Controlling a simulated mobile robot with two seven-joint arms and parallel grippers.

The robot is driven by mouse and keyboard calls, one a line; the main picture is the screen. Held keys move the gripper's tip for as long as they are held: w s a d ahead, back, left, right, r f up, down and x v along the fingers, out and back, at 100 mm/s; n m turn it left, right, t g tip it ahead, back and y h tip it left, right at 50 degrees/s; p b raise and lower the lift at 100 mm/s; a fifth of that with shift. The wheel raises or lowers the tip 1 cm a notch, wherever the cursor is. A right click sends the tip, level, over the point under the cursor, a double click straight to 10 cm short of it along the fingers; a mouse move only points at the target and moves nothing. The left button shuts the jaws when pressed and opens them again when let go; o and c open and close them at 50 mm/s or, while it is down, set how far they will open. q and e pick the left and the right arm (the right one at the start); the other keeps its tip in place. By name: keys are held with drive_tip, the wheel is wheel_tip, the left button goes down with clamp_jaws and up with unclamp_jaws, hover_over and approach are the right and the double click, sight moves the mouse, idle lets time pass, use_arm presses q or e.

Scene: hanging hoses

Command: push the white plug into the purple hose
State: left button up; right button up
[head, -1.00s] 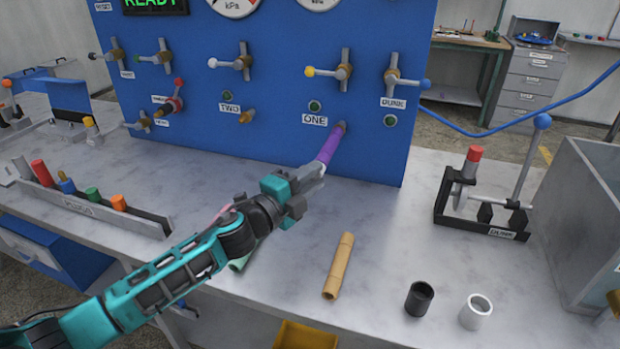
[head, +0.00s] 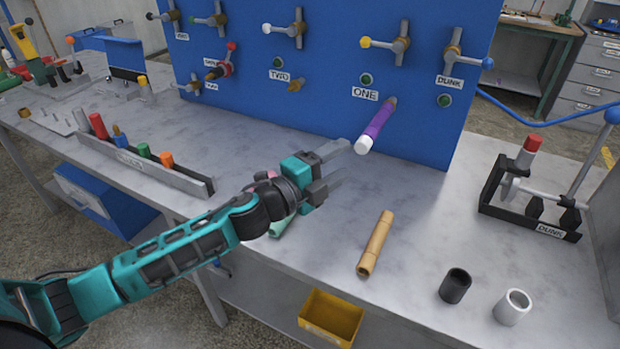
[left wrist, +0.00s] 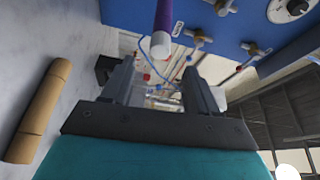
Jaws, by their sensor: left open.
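The purple hose (head: 378,124) sticks out of the blue panel beside the ONE label and slants down toward me. The white plug (head: 364,145) shows at its free end, in line with it; how deep it sits I cannot tell. My left gripper (head: 344,165) is open and empty, just left of and below the plug, apart from it. In the left wrist view, the purple hose (left wrist: 164,14) and white plug (left wrist: 160,46) show beyond the open fingers of my left gripper (left wrist: 160,74). My right gripper is not in view.
A tan tube (head: 376,245) lies on the table (head: 425,205). A black cup (head: 455,286) and a white cup (head: 512,307) stand at the front right. Valve handles line the panel.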

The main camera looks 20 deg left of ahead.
use_arm(q)
drive_tip(key=b+v, duration=0.1)
drive_tip(key=v, duration=0.6)
drive_tip(key=shift+s+a, duration=0.1)
drive_tip(key=shift+a, duration=0.05)
drive_tip(key=s+a+f+n+g+y, duration=0.3)
drive_tip(key=s+f+n+g+y, duration=0.3)
drive_tip(key=s+f+n+y, duration=0.7)
drive_tip(key=s+d+f+n+g+h, duration=0.1)
drive_tip(key=s+d+n+g+h, duration=0.15)
drive_tip(key=s+g, duration=0.2)
drive_tip(key=s+d+f+n+g+h, duration=0.2)
drive_tip(key=s+n+g+h, duration=0.1)
drive_tip(key=s+n+h, duration=0.15)
drive_tip(key=w+d+f+t, duration=0.2)
drive_tip(key=w+f+t, duration=0.4)
drive_tip(key=f+t, duration=0.1)
drive_tip(key=shift+w+d+f+m+h, duration=0.15)
drive_tip(key=shift+f+m+h, duration=0.2)
drive_tip(key=shift+f, duration=0.25)
drive_tip(key=shift+t, duration=0.25)
drive_tip(key=shift+c, duration=0.2)
